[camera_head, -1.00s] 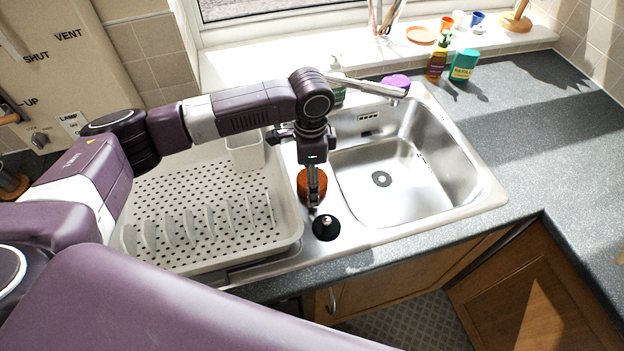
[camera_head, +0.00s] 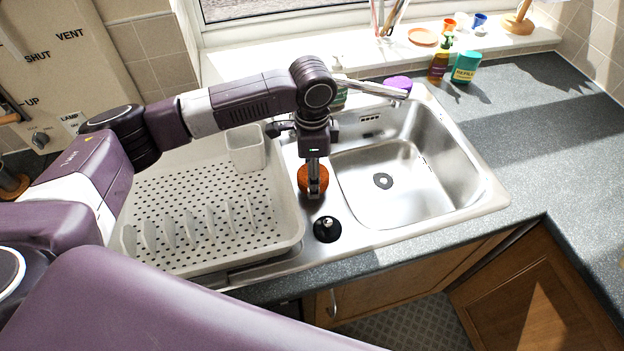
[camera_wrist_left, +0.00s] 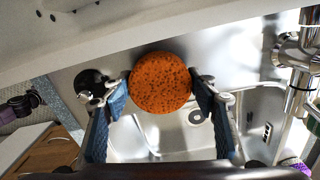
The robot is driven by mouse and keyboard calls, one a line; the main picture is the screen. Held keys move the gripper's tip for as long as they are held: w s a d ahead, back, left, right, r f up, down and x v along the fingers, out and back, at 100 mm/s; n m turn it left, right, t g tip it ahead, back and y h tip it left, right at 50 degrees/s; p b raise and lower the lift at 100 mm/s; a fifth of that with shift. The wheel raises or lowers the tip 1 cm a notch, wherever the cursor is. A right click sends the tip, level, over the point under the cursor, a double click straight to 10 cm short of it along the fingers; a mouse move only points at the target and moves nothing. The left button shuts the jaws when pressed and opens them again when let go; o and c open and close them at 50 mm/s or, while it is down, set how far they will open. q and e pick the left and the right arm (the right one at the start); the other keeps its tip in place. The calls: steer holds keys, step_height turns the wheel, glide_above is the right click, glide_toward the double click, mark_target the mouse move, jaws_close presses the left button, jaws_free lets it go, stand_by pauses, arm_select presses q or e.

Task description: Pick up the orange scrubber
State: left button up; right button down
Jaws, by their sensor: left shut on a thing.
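The orange scrubber (camera_head: 304,176) is a round, speckled sponge-like disc at the strip between the dish rack and the sink bowl. In the left wrist view the scrubber (camera_wrist_left: 161,82) sits between the two blue-padded fingertips, which touch its sides. My left gripper (camera_head: 314,190) points down and is shut on the scrubber, partly hiding it in the head view. I cannot tell whether the scrubber is clear of the surface. My right gripper is not in view.
A white dish rack (camera_head: 205,255) stands to the left and the steel sink bowl (camera_head: 400,205) is to the right. A black plug (camera_head: 327,229) lies just in front. The tap (camera_head: 365,87) and a purple scrubber (camera_head: 398,82) are behind. The right counter has free room.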

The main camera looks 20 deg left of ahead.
arm_select(q)
step_height(320, 180, up, 18)
steer(key=b, duration=0.2)
steer(key=shift+f, duration=0.1)
steer(key=o, duration=0.5)
steer(key=c, duration=0.5)
steer(key=shift+f, duration=0.1)
